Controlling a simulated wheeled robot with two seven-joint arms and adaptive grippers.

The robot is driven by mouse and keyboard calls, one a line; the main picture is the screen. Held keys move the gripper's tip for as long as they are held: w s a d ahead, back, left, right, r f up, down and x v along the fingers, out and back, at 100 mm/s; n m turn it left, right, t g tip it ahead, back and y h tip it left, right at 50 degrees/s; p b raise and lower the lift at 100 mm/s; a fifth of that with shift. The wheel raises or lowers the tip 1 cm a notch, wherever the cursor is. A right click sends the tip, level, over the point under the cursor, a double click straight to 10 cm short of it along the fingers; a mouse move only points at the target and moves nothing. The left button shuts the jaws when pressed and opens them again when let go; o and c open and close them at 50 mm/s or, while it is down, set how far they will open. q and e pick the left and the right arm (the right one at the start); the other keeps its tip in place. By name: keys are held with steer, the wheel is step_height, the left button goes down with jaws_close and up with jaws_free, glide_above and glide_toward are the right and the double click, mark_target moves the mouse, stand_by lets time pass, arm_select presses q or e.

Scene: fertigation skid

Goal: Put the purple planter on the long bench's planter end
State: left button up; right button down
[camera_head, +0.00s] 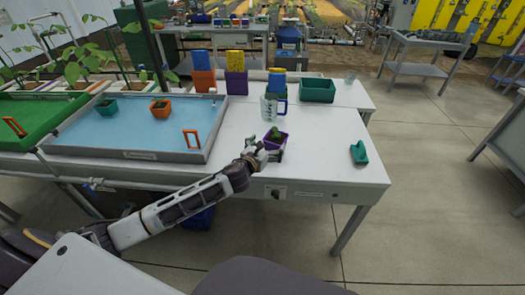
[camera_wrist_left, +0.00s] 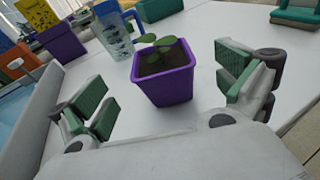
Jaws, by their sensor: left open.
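The purple planter (camera_head: 277,137), a small square pot with a green seedling, stands upright on the long white bench (camera_head: 320,150), near its front edge. My left gripper (camera_head: 266,150) is at the planter with its fingers spread. In the left wrist view the planter (camera_wrist_left: 163,88) stands between and slightly beyond the open green-padded fingers (camera_wrist_left: 165,92), with bench top showing on both sides of it. No contact between pads and pot shows. My right gripper is not in view. I cannot tell which end of the bench is the planter end.
A clear jug with a blue handle (camera_head: 272,108) stands behind the planter. A green bin (camera_head: 317,90) is at the back, and a green tool (camera_head: 358,152) lies at right. A blue tray (camera_head: 130,130) with two small pots fills the left.

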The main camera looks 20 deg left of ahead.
arm_select(q)
steer(key=shift+v, duration=2.25)
steer(key=shift+a, duration=0.15)
